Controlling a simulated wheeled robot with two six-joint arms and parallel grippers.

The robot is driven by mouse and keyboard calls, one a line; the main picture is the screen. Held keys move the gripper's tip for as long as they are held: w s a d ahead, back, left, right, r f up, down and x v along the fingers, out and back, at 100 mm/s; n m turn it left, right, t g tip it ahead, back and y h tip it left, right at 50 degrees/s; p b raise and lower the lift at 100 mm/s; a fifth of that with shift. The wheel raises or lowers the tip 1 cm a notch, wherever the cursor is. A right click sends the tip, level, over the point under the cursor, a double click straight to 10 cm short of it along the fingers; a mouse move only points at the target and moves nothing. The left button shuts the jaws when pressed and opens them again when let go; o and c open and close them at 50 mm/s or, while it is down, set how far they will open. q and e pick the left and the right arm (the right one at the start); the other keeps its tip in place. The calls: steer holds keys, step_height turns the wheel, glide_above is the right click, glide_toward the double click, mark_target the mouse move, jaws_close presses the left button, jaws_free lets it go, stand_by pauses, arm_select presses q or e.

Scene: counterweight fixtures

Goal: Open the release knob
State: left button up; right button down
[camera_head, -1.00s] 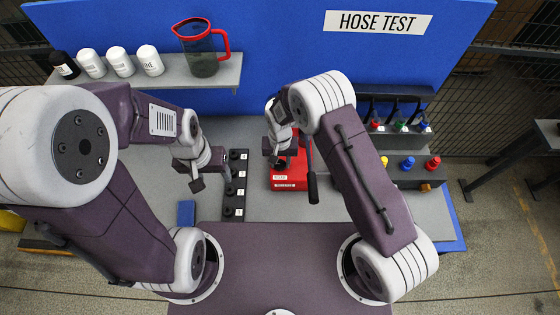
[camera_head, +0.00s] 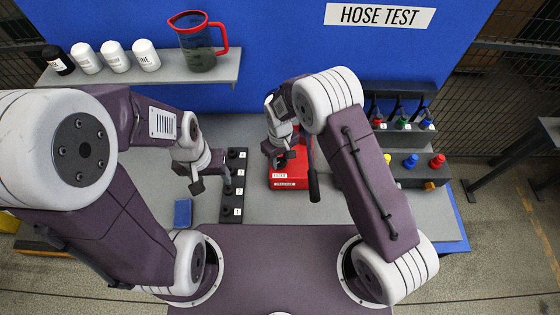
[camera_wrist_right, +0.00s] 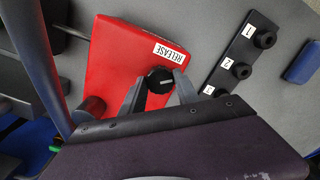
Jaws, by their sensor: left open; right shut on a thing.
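The red fixture (camera_head: 290,177) stands on the grey table with a label on its front edge. In the right wrist view its top (camera_wrist_right: 118,60) bears a label reading RELEASE. Beside that label is the black release knob (camera_wrist_right: 160,80) with a light mark line. My right gripper (camera_wrist_right: 157,92) is shut on the knob, a finger on each side of it. In the head view my right gripper (camera_head: 282,158) hides the knob. My left gripper (camera_head: 196,183) is open and empty, above the table left of the black strip.
A black strip (camera_head: 233,186) with several numbered knobs lies left of the fixture. A black-handled lever (camera_head: 313,186) stands at its right side. A blue block (camera_head: 183,213) lies on the left. A shelf (camera_head: 140,76) holds bottles and a red-rimmed jug (camera_head: 199,41).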

mark_target(279, 161)
steer(key=n+b, duration=0.1)
steer(key=n, duration=0.4)
steer(key=shift+w+n, duration=0.15)
steer(key=shift+n, duration=0.15)
steer(key=n+b, duration=0.1)
steer(key=n, duration=0.3)
steer(key=shift+n, duration=0.7)
steer(key=c, duration=0.9)
jaws_free()
steer(key=shift+a, duration=0.15)
step_height(279, 161, up, 8)
steer(key=shift+r+b, duration=0.1)
steer(key=shift+b, duration=1.15)
steer(key=shift+r, duration=0.5)
